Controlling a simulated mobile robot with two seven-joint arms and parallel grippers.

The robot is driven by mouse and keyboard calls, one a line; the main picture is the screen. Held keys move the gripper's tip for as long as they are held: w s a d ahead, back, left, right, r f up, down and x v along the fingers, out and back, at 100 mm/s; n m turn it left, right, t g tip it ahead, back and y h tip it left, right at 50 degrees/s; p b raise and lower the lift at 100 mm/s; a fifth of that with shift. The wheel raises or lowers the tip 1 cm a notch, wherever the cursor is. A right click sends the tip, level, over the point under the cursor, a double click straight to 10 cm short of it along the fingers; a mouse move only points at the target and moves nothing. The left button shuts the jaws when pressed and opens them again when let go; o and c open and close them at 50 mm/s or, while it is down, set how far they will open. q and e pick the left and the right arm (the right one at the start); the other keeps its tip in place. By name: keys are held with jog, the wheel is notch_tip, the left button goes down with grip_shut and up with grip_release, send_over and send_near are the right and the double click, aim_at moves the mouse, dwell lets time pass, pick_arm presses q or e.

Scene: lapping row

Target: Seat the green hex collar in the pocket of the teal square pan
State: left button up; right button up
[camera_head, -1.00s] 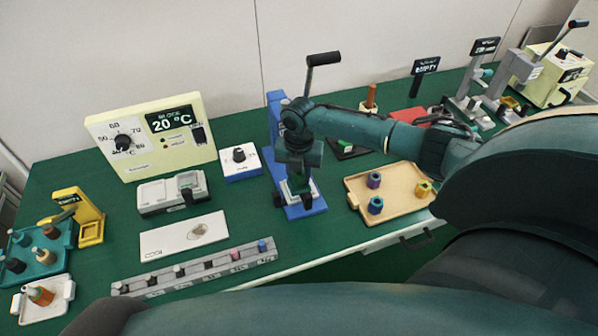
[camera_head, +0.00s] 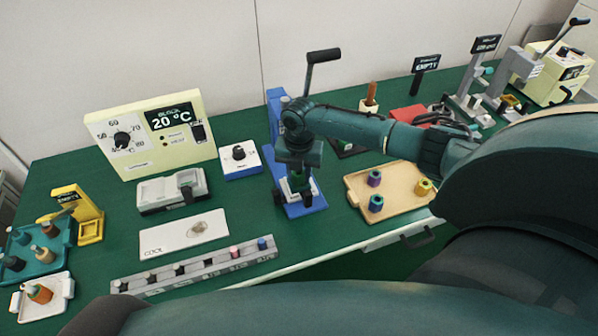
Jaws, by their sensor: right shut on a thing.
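My right gripper (camera_head: 294,197) points down over the base of the blue press-like stand (camera_head: 318,203). It is shut on a small dark green piece (camera_head: 299,182), which looks like the green hex collar; its shape is mostly hidden by the fingers. A pale part shows just below and behind it. I cannot tell whether the piece touches the stand. No teal square pan with a pocket is clear to see there. A teal tray (camera_head: 62,262) with several pegged pieces lies at the far left; I cannot tell whether it is the pan. My left gripper is not in view.
A tan tray (camera_head: 397,206) with purple, blue and yellow collars lies right of the stand. A black-handled lever (camera_head: 323,56) rises behind my wrist. A white COOL plate (camera_head: 184,237), slotted grey rail (camera_head: 205,269) and cream temperature block (camera_head: 150,135) stand to the left.

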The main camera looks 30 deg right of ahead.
jog(key=shift+r, duration=0.1)
jog(key=shift+r, duration=0.3)
dwell(0.9)
jog(key=shift+f, duration=0.5)
dwell(0.5)
jog(key=shift+r, duration=0.25)
jog(key=shift+r+p, duration=0.3)
dwell(0.7)
